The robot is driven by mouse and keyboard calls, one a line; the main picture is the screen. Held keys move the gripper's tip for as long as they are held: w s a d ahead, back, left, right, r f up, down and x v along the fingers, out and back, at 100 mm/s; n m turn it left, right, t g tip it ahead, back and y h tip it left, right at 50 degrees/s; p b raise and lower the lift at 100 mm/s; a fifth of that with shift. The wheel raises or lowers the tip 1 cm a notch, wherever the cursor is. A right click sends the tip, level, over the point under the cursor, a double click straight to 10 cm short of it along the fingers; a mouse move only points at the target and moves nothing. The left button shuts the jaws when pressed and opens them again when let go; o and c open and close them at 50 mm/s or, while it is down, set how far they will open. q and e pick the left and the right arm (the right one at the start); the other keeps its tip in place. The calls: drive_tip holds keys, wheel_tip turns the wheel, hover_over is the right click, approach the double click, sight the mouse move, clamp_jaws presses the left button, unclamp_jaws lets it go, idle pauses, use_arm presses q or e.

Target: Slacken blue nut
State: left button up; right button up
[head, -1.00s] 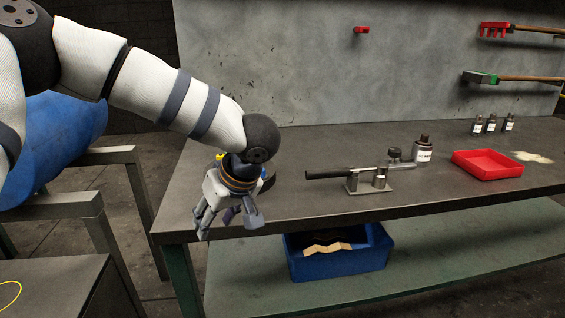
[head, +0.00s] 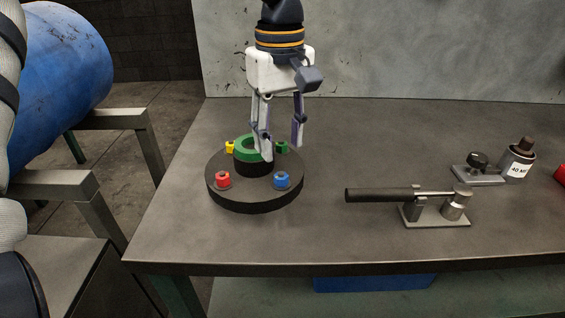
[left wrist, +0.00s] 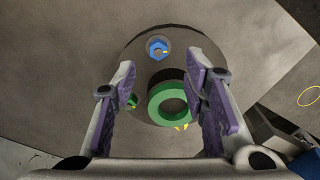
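The blue nut (head: 282,181) sits on the front right of a round black disc (head: 240,198) on the bench. In the left wrist view the blue nut (left wrist: 158,47) is beyond the fingertips, around a grey stud, with a small yellow mark beside it. My left gripper (head: 281,145) points down over the disc, open and empty, behind and above the blue nut. One finger partly hides the green ring (head: 243,148) on the disc's central hub. In the left wrist view the ring (left wrist: 151,103) shows between the spread fingers. My right gripper is not in view.
The disc also bears a red nut (head: 222,180), a yellow nut (head: 230,147) and a green nut (head: 282,148). A lever clamp (head: 415,205) and a dark bottle (head: 517,160) stand to the right. The bench front is clear.

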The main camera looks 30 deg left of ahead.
sight(281, 175)
use_arm(q)
wheel_tip(281, 175, down, 7)
drive_tip(key=shift+w+f, duration=0.1)
drive_tip(key=shift+w, duration=0.05)
drive_tip(key=shift+c, duration=0.6)
clamp_jaws()
